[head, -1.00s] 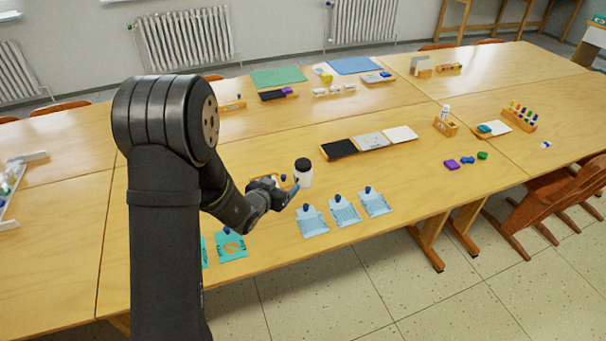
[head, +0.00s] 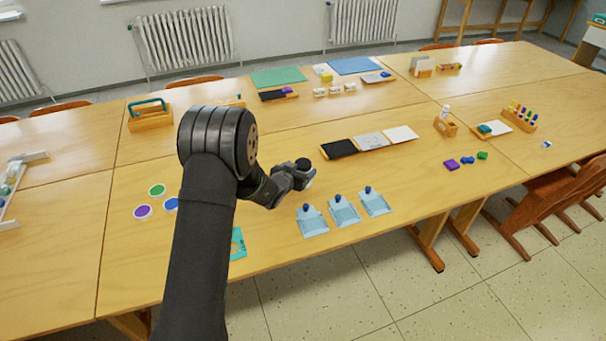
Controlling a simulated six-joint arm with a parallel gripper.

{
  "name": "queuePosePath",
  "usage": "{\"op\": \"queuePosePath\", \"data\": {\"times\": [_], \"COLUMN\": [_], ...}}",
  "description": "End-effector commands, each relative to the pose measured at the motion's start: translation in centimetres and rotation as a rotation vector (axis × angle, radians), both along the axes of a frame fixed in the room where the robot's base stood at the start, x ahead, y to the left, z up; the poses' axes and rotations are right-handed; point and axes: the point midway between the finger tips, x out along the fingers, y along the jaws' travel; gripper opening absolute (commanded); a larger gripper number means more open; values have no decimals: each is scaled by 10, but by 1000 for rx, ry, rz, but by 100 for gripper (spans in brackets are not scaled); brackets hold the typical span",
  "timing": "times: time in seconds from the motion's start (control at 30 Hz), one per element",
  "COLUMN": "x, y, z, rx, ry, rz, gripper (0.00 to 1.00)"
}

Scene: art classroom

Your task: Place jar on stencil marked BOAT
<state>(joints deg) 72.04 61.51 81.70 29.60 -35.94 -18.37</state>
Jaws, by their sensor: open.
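The jar (head: 304,163), pale with a dark lid, stands on the table beyond the light blue stencils. My gripper (head: 301,177) is open and right at the jar, hiding much of its body. I cannot tell whether the fingers are around it or only beside it. Three light blue stencils with dark blue knobs lie in a row in front of it: left (head: 313,225), middle (head: 345,214) and right (head: 376,204). A teal stencil (head: 238,243) is mostly hidden behind my arm. No marking is readable, so I cannot tell which one says BOAT.
Black, grey and white boards (head: 371,142) lie behind and right of the jar. Coloured discs (head: 157,190) lie left of my arm. A wooden caddy (head: 150,117) stands at the back left. The table between boards and stencils is clear.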

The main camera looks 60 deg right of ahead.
Motion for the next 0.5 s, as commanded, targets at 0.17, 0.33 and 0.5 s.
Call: {"op": "queuePosePath", "data": {"times": [0.17, 0.33, 0.5], "x": [1, 1, 1], "y": [-25, -35, -35], "z": [-7, -10, -10], "rx": [0, 0, 0], "ry": [-1, 1, 0], "rz": [0, 0, 1], "gripper": [77, 77, 77]}}
